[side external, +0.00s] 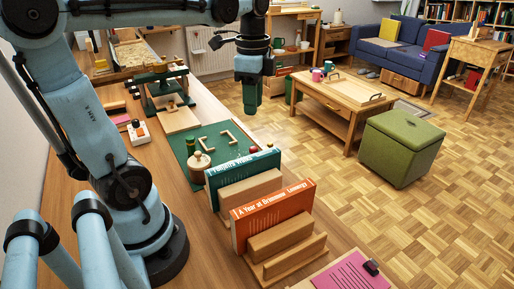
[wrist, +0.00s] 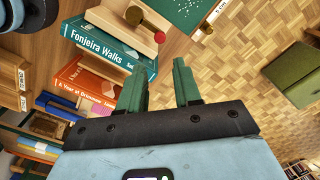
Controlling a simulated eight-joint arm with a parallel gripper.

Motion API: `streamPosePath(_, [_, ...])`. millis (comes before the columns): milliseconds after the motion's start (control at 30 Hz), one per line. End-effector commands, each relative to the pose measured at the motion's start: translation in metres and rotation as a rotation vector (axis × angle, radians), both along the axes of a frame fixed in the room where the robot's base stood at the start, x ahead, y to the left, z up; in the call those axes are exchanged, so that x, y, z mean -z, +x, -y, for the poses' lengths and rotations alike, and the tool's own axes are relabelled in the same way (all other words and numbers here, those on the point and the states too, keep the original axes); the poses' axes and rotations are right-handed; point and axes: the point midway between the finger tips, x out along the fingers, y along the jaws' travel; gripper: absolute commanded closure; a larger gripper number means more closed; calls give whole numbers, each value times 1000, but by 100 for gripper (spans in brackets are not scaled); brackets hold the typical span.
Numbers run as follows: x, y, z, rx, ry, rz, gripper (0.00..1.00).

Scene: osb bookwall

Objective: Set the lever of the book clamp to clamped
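My gripper (side external: 250,108) hangs high above the far side of the bench, pointing down. In the wrist view its two green fingers (wrist: 160,72) are apart with nothing between them. What looks like the book clamp is a pale wooden block (wrist: 112,22) beside the teal book (wrist: 108,45) in the wrist view. It carries a brass-coloured knob and a rod with a red ball end (wrist: 160,37), likely the lever. In the side view the teal book (side external: 243,168) hides most of it; a red ball (side external: 253,149) shows behind the book. I cannot tell the lever's setting.
An orange book (side external: 272,213) stands with wooden blocks nearer the camera. A green mat (side external: 228,139) with small wooden pieces lies behind the teal book. A green press-like frame (side external: 163,88) stands farther back. The parquet floor right of the bench is open, with a green stool (side external: 400,145).

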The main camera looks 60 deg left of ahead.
Motion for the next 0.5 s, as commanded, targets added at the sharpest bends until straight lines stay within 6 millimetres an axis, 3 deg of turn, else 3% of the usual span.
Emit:
streamPosePath(167, [15, 0, 0, 3, 0, -1, 67])
streamPosePath(500, [64, 0, 0, 1, 1, 1, 67])
